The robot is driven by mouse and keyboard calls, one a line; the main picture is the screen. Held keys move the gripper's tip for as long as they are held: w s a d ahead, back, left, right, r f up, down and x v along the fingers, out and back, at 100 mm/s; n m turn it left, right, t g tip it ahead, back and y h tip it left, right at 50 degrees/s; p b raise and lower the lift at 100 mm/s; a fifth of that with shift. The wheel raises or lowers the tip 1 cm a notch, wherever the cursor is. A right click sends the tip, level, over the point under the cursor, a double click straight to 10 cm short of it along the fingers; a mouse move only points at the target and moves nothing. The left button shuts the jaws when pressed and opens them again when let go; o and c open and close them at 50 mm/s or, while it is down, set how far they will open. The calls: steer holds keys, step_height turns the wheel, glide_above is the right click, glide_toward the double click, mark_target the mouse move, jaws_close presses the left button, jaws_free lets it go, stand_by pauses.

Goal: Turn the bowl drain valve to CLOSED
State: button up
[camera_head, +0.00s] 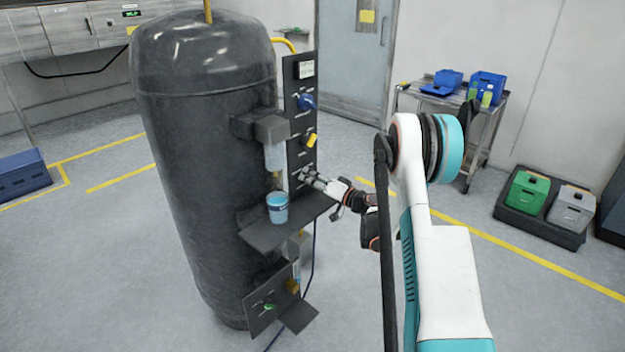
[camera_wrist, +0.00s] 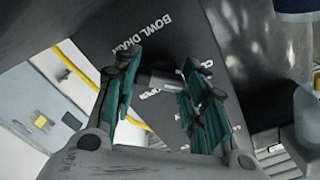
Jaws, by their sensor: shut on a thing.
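The bowl drain valve's grey handle (camera_wrist: 160,79) shows between my fingers in the wrist view, on a dark panel with the printed words BOWL DRAIN. My gripper (camera_wrist: 158,92) is shut on this handle, with a teal-padded finger on each side. Small white position marks beside the handle are partly covered by the fingers, so I cannot read the valve's setting. In the head view my gripper (camera_head: 312,179) meets the dark upright panel (camera_head: 292,128) on the black tank from the right, below a yellow knob (camera_head: 311,140); the handle itself is hidden there.
A blue bucket (camera_head: 277,208) stands on a dark shelf (camera_head: 262,236) just below my gripper. A blue knob (camera_head: 306,102) sits higher on the panel. A lower panel (camera_head: 262,300) carries a green handle. A cart (camera_head: 455,98) with blue bins stands behind my arm.

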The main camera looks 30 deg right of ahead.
stand_by(0.3)
steer(key=o, duration=1.1)
steer(key=shift+c, duration=0.2)
steer(key=v, duration=1.2)
